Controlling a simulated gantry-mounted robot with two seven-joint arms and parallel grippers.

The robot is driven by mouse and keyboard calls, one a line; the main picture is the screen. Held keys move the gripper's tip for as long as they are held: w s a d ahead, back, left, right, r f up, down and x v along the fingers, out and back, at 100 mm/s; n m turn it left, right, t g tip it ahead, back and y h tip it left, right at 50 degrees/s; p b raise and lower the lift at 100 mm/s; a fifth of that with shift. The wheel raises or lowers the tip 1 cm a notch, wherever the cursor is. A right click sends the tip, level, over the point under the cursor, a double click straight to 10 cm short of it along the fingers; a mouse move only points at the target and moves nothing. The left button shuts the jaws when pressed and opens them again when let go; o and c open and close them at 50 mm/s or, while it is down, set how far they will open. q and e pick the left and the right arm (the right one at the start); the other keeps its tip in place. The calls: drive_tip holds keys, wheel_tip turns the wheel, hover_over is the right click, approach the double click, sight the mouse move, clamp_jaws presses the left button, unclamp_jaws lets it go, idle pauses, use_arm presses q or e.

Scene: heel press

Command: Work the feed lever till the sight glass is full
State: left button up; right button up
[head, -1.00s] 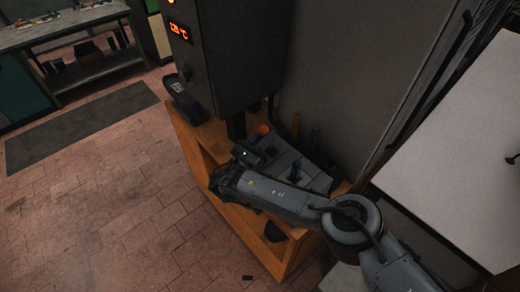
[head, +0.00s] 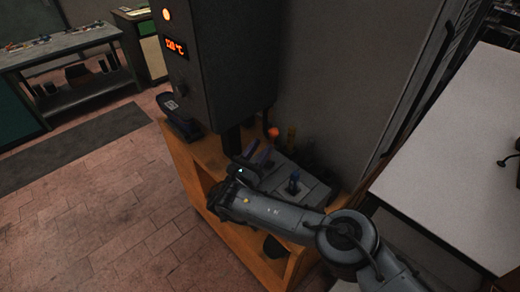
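A grey machine stands on an orange wooden stand. Beside its column is an orange ball knob (head: 273,132), which may top the feed lever. I cannot make out the sight glass for sure. My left gripper is not in view.
The machine's dark cabinet (head: 220,60) has a lit orange temperature display (head: 176,47). A dark shoe-like object (head: 177,118) is at the stand's left end. A white table (head: 460,150) is at the right, a workbench (head: 70,55) at the back left.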

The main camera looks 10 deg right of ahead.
drive_tip(key=v, duration=1)
drive_tip(key=shift+s+a, duration=0.25)
drive_tip(key=shift+f, duration=0.15)
